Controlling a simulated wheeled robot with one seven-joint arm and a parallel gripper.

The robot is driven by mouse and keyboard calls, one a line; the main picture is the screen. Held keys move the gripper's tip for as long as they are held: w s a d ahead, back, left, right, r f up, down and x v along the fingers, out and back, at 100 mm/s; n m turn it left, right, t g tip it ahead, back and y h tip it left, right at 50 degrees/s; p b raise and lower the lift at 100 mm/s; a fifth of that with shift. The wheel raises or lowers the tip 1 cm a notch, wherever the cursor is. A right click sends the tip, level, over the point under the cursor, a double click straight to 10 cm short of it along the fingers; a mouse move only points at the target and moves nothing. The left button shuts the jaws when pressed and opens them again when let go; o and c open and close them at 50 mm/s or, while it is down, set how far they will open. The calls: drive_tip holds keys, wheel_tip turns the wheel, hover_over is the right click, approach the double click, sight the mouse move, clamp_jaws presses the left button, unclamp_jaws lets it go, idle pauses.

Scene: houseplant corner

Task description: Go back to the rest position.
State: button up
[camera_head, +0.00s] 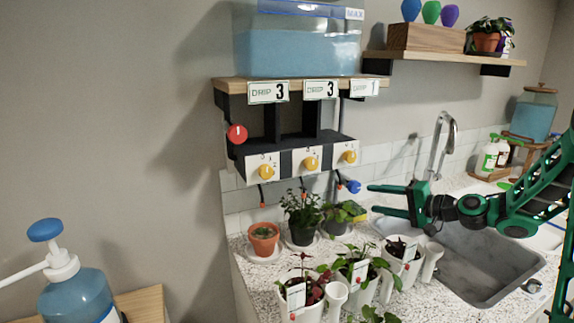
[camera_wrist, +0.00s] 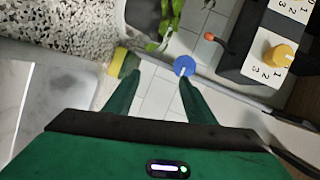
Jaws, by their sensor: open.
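My gripper (camera_head: 389,201) is green and dark, and reaches in from the right in the head view, in front of the tiled wall and over the sink's left end. Its two fingers are apart with nothing between them. In the wrist view, the fingers (camera_wrist: 151,92) point toward the white tiles. A blue knob or nozzle end (camera_head: 353,187) is just beyond the fingertips. It also shows in the wrist view (camera_wrist: 184,66), near the right finger.
A drip stand (camera_head: 300,160) with yellow dials stands left of my gripper, under a water tank (camera_head: 300,50). Potted plants (camera_head: 302,218) and white planters (camera_head: 310,305) fill the counter below. The sink (camera_head: 475,262) is empty. A shelf (camera_head: 440,60) is above.

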drive_tip(key=s+d+g+h, duration=0.1)
drive_tip(key=s, duration=0.1)
drive_tip(key=s+d+f+n+g+h, duration=0.1)
drive_tip(key=s+d+h, duration=0.1)
drive_tip(key=s+d+f+n+h, duration=0.1)
drive_tip(key=s+d+h, duration=0.1)
drive_tip(key=shift+s+g, duration=0.35)
drive_tip(key=shift+g, duration=0.05)
drive_tip(key=s+d+r+g+h, duration=0.3)
drive_tip(key=s+d+h, duration=0.45)
drive_tip(key=s, duration=0.75)
drive_tip(key=s+a+f+g+y, duration=0.1)
drive_tip(key=s+g, duration=0.1)
drive_tip(key=s, duration=1)
drive_tip(key=s+a+f+m+g+y, duration=0.1)
drive_tip(key=s+f+g, duration=0.1)
drive_tip(key=s, duration=1)
drive_tip(key=shift+s+a+f+g, duration=0.2)
drive_tip(key=shift+s+g, duration=0.15)
drive_tip(key=shift+g, duration=0.45)
drive_tip(key=shift+w+d+f, duration=0.1)
drive_tip(key=shift+w+f, duration=0.1)
drive_tip(key=shift+w, duration=0.4)
